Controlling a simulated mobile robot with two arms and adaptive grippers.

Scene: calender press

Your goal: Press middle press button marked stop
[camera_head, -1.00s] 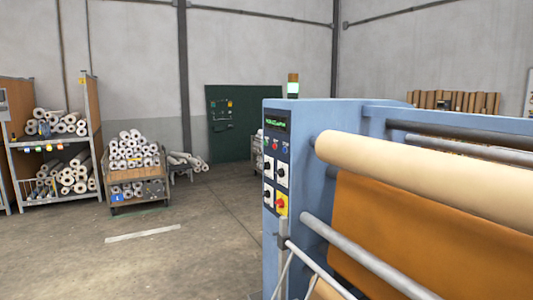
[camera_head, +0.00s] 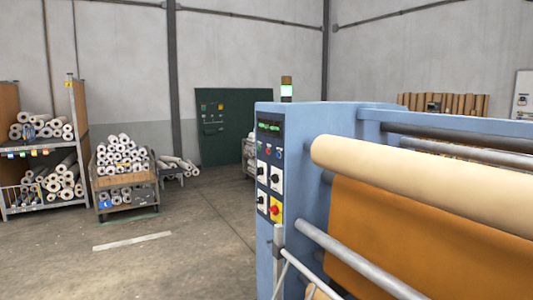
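The blue calender press (camera_head: 293,175) stands at the right, with a dark control panel (camera_head: 269,170) on its narrow left end. Under a small green display (camera_head: 269,127) is a row of small buttons. The middle one is a red button (camera_head: 268,151); its marking is too small to read. Below are black rotary switches (camera_head: 275,178) on white plates and a red knob on a yellow plate (camera_head: 276,209). Neither of my grippers shows in the head view.
A cream roll (camera_head: 420,185) and a metal bar (camera_head: 350,255) jut along the press's front. Open concrete floor (camera_head: 190,245) lies left of the press. A cart of white rolls (camera_head: 125,185) and a shelf rack (camera_head: 80,130) stand farther back at the left.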

